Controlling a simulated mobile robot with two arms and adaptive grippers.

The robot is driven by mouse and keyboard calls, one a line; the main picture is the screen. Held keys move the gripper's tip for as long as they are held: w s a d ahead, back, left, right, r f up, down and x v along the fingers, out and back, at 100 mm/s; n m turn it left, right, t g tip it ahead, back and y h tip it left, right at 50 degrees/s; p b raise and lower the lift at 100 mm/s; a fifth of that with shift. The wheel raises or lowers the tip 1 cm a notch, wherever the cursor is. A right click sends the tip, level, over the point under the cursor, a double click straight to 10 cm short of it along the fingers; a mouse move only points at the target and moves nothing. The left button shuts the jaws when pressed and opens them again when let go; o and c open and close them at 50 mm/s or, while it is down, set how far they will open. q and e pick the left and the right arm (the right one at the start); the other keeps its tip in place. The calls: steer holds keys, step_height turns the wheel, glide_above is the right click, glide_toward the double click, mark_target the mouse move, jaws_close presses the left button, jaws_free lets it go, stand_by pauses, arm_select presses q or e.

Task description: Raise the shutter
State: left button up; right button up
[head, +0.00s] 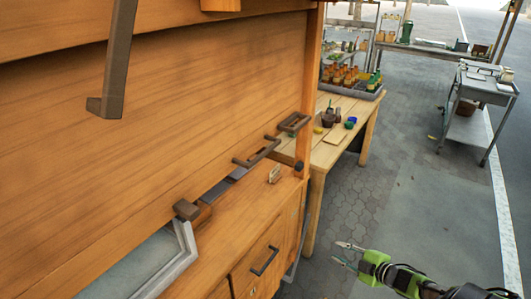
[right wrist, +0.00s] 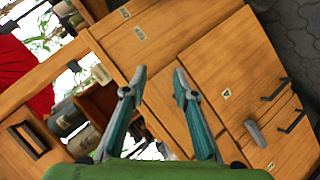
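The shutter (head: 170,130) seems to be the large wooden panel filling the left of the head view. Its lower edge runs diagonally above a counter, with a narrow gap beneath it. A dark bar handle (head: 257,152) sits near the right part of that edge. My right gripper (head: 341,253) is at the lower right, over the pavement, apart from the panel and handle. Its two fingers are spread and empty; they also show in the right wrist view (right wrist: 160,88), pointing toward wooden cabinet fronts. My left gripper is not in view.
A large dark handle (head: 119,55) juts out at the upper left. Below the counter is a drawer with a dark handle (head: 264,261). A wooden table (head: 330,153) with pots and bottles stands beyond, and a grey cart (head: 468,128) at far right. The pavement between is clear.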

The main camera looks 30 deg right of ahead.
steer(key=w+r+n+t+y, duration=0.1)
steer(key=w+r+n+y, duration=0.2)
steer(key=r, duration=0.6)
steer(key=w+r+n+t+y, duration=0.1)
steer(key=w+r+n, duration=0.25)
steer(key=r, duration=0.55)
steer(key=w+a+r+n+y, duration=0.1)
steer(key=a+r+n+y, duration=0.15)
steer(key=r, duration=0.35)
steer(key=w+a+r+n+y, duration=0.1)
steer(key=a+r+n+y, duration=0.15)
steer(key=r, duration=0.45)
steer(key=n+g+y, duration=0.2)
steer(key=n+y, duration=0.1)
steer(key=n, duration=0.1)
glide_toward(267, 152)
steer(key=shift+y, duration=0.3)
steer(key=b+x, duration=0.1)
steer(key=x, duration=0.8)
steer(key=shift+w+f, duration=0.15)
steer(key=shift+w, duration=0.1)
steer(key=shift+w+a+f, duration=0.15)
steer(key=shift+w+a, duration=0.3)
jaws_close()
